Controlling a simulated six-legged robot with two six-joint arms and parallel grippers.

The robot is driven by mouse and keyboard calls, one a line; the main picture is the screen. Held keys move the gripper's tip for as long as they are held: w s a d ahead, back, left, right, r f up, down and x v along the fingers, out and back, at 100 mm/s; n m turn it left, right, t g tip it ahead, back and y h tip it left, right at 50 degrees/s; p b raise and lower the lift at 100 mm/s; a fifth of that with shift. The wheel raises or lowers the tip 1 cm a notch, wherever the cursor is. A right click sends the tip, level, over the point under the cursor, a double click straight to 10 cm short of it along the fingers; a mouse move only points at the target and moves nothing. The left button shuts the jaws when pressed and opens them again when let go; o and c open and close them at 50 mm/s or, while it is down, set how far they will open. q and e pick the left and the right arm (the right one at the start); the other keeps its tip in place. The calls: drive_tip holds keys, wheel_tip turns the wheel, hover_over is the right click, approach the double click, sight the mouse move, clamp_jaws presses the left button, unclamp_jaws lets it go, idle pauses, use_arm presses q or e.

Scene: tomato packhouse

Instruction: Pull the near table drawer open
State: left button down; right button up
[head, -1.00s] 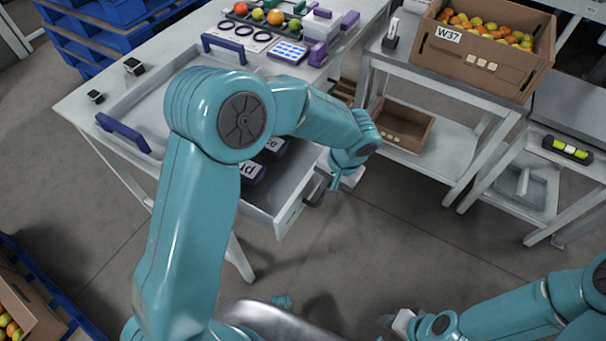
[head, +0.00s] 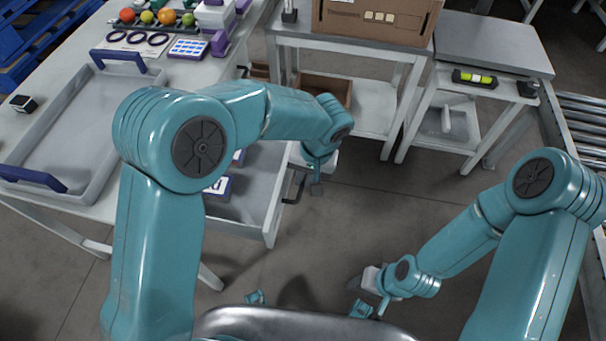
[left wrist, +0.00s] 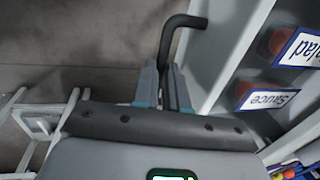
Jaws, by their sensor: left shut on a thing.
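The near table drawer (head: 257,226) is pale grey and stands out from under the white table (head: 75,128). Its dark bar handle (head: 293,187) is on the drawer front; the handle also shows in the left wrist view (left wrist: 168,38), bent at one end. My left gripper (head: 315,182) is shut on the handle; its fingers (left wrist: 163,88) straddle the bar in the left wrist view. My left arm hides part of the drawer. Inside are labelled sections, one reading "Sauce" (left wrist: 267,99), with red round things behind. My right gripper (head: 362,309) is low, away from the drawer; its jaw gap is unclear.
A grey tray (head: 72,125) with blue handles lies on the table. A white bench (head: 372,62) with a cardboard box (head: 375,22) stands behind the drawer. A side stand (head: 490,52) bears a green level (head: 475,78). The floor right of the drawer is clear.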

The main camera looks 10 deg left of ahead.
use_arm(q)
drive_tip(key=c, duration=1.2)
unclamp_jaws()
drive_tip(key=shift+w, duration=0.1)
drive_tip(key=shift+o, duration=0.2)
drive_tip(key=d+r+p, duration=0.3)
drive_tip(key=r, duration=1.3)
drive_tip(key=shift+s+d, duration=0.1)
drive_tip(key=shift+s, duration=0.15)
